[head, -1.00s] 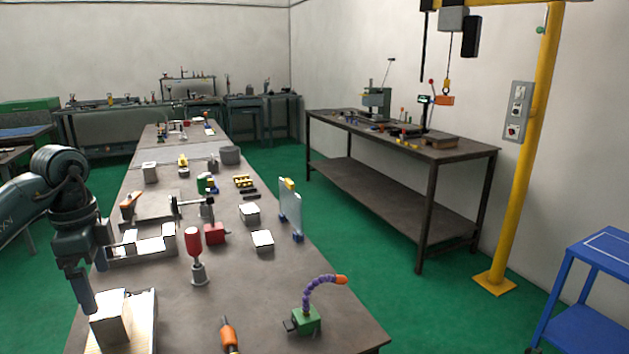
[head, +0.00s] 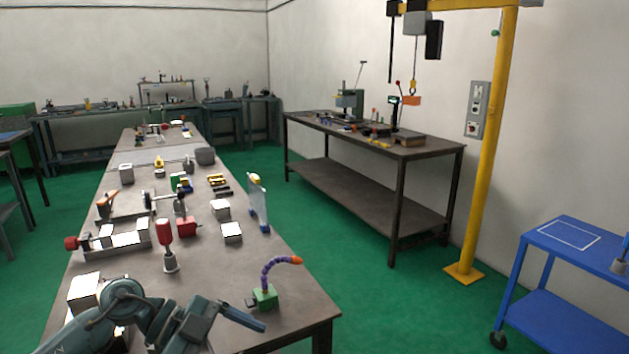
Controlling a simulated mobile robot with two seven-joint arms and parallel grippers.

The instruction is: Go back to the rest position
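My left arm comes in from the bottom left and lies low across the near end of the long workbench (head: 290,308). My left gripper (head: 258,326) points right, in front of the green block with the purple hose (head: 265,297). I see nothing held in it, but its fingers overlap and their gap cannot be made out. The arm partly hides a pale block (head: 84,288) at the bench's near left. My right gripper is not in view.
On the bench stand a red-handled tool (head: 167,250), a red block (head: 187,227), pale blocks (head: 231,232) and a clear upright panel (head: 258,203). A blue cart (head: 560,238) and a yellow post (head: 490,150) stand right. Green floor between is clear.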

